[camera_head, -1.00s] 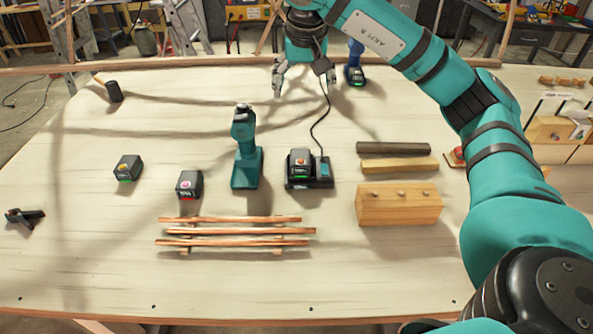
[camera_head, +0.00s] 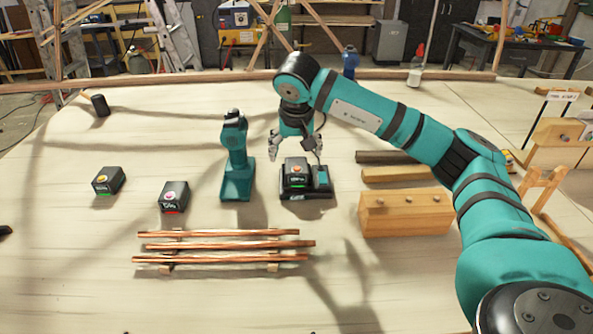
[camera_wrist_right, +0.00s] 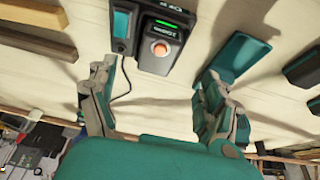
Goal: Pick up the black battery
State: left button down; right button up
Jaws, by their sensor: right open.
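Three black batteries show in the head view. One battery (camera_head: 294,168) with a green light sits in the charger (camera_head: 320,182); it also shows in the right wrist view (camera_wrist_right: 160,48). A second battery (camera_head: 107,181), with a green light, lies at far left. A third battery (camera_head: 174,197), with a red light, lies between that one and the teal drill (camera_head: 237,160). My right gripper (camera_head: 296,150) is open and empty, just behind and above the charger. In the right wrist view its fingers (camera_wrist_right: 160,78) are spread, with the charger's battery beyond the gap. My left gripper is out of view.
Copper-coloured laths (camera_head: 225,246) lie on small supports at the front. A wooden block (camera_head: 405,212) and two bars (camera_head: 400,174) are right of the charger. A dark cylinder (camera_head: 100,105) lies at back left. Bare tabletop is at front left.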

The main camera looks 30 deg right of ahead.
aim_at(296, 165)
jog(key=x, duration=0.2)
jog(key=shift+w+f, duration=0.15)
jog(key=shift+f, duration=0.2)
jog(key=x, duration=0.1)
jog(key=p+x, duration=0.1)
jog(key=x, duration=0.3)
jog(key=shift+d, duration=0.3)
jog(key=shift+r, duration=0.1)
jog(key=c, duration=1.6)
